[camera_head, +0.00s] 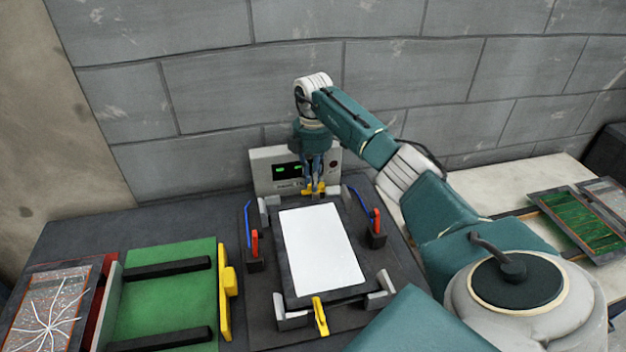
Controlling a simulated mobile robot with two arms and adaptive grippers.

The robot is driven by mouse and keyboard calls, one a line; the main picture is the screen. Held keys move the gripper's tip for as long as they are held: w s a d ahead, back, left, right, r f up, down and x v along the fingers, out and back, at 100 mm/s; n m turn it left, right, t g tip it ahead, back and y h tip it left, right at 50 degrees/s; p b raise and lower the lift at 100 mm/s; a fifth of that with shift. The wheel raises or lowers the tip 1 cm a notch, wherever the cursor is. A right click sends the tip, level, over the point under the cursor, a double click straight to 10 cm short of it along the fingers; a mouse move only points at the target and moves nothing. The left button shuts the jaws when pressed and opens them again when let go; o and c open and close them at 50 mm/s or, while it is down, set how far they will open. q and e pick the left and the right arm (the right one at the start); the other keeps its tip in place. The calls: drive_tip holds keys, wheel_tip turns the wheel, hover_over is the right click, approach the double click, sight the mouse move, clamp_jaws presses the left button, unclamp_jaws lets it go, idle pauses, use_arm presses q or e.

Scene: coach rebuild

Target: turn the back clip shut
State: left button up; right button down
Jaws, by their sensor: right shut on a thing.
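The back clip (314,189) is a small yellow piece at the far edge of the dark frame that holds a white panel (322,247). My right gripper (313,180) reaches down over it from above and is shut on it. The fingers partly cover the clip, so I cannot tell exactly how it is turned. A second yellow clip (320,316) sits at the near edge of the frame, its length pointing toward the panel. My left gripper is not in view.
A grey box with green displays (269,171) stands right behind the clip, against the block wall. Red-handled clamps (255,243) flank the panel. A green tray (160,290) and a cracked panel (50,310) lie left.

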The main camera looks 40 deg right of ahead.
drive_tip(key=shift+n, duration=0.4)
drive_tip(key=n+p, duration=0.1)
drive_tip(key=n, duration=0.2)
drive_tip(key=shift+a+r+n, duration=0.1)
drive_tip(key=shift+n, duration=0.2)
drive_tip(key=n, duration=0.4)
drive_tip(key=shift+s+a+n, duration=0.1)
drive_tip(key=shift+s+n, duration=0.1)
drive_tip(key=shift+n, duration=0.1)
drive_tip(key=n, duration=0.4)
drive_tip(key=shift+s+n, duration=0.15)
drive_tip(key=shift+n, duration=0.15)
drive_tip(key=shift+s+n, duration=0.15)
drive_tip(key=shift+n, duration=2.05)
drive_tip(key=c, duration=1.7)
unclamp_jaws()
drive_tip(key=shift+s, duration=0.1)
